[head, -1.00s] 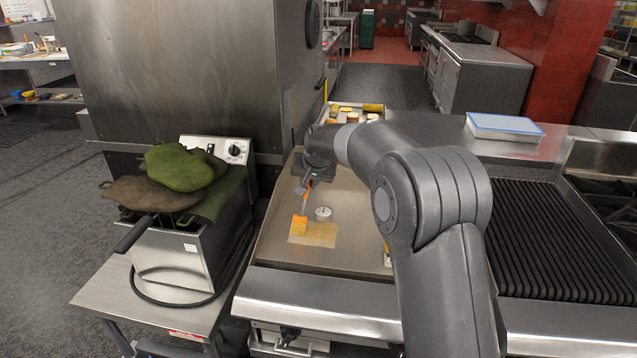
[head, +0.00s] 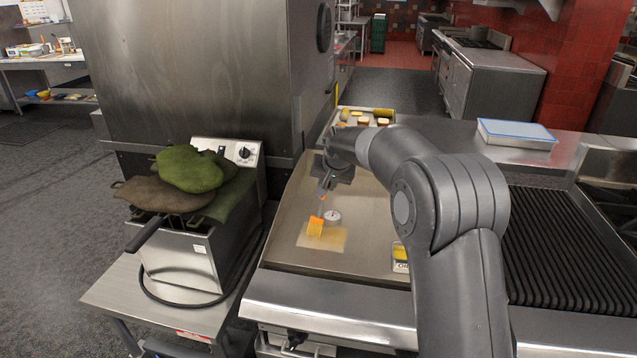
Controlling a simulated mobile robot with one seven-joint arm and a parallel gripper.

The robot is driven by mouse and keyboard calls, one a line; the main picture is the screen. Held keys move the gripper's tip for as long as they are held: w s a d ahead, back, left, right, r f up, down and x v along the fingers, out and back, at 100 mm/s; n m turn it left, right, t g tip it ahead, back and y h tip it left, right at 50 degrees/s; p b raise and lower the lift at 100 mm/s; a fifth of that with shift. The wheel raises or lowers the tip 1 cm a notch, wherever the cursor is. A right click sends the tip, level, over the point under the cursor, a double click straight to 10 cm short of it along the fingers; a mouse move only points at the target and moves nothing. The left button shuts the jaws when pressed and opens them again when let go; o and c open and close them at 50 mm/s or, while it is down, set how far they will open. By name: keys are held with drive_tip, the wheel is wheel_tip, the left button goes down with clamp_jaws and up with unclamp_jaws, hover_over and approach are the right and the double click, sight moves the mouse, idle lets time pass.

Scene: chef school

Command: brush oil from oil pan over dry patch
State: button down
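My gripper (head: 326,187) is over the flat steel griddle (head: 290,215), shut on the handle of a brush whose orange head (head: 316,227) points down. The fingertips are small and partly dark in this view. The dry patch is a pale tan rectangle (head: 317,243) on the griddle. The brush head is over its upper left part; I cannot tell whether the bristles touch it. The patch's upper right looks a deeper gold. The oil pan (head: 400,254), yellow with a label, is at the griddle's right, partly hidden by my arm.
A round white dial (head: 332,216) sits just behind the patch. A tray of food pieces (head: 352,120) is at the griddle's back. A fryer with green and brown mitts (head: 190,170) stands left. A ribbed grill (head: 570,250) and a blue-topped white box (head: 516,131) are right.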

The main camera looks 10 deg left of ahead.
drive_tip(key=shift+d, duration=5.05)
drive_tip(key=shift+w+a, duration=0.75)
drive_tip(key=shift+a, duration=6.65)
drive_tip(key=shift+w+d, duration=0.8)
drive_tip(key=shift+d, duration=6.5)
wheel_tip(320, 180, up, 8)
drive_tip(key=shift+a, duration=0.15)
drive_tip(key=s+a+r, duration=0.2)
drive_tip(key=s+a, duration=0.1)
drive_tip(key=a, duration=0.4)
drive_tip(key=s+a+r, duration=0.2)
drive_tip(key=s+a, duration=0.1)
drive_tip(key=a, duration=0.4)
drive_tip(key=shift+s+a+f, duration=0.1)
drive_tip(key=shift+a+f, duration=0.05)
drive_tip(key=shift+f, duration=2.35)
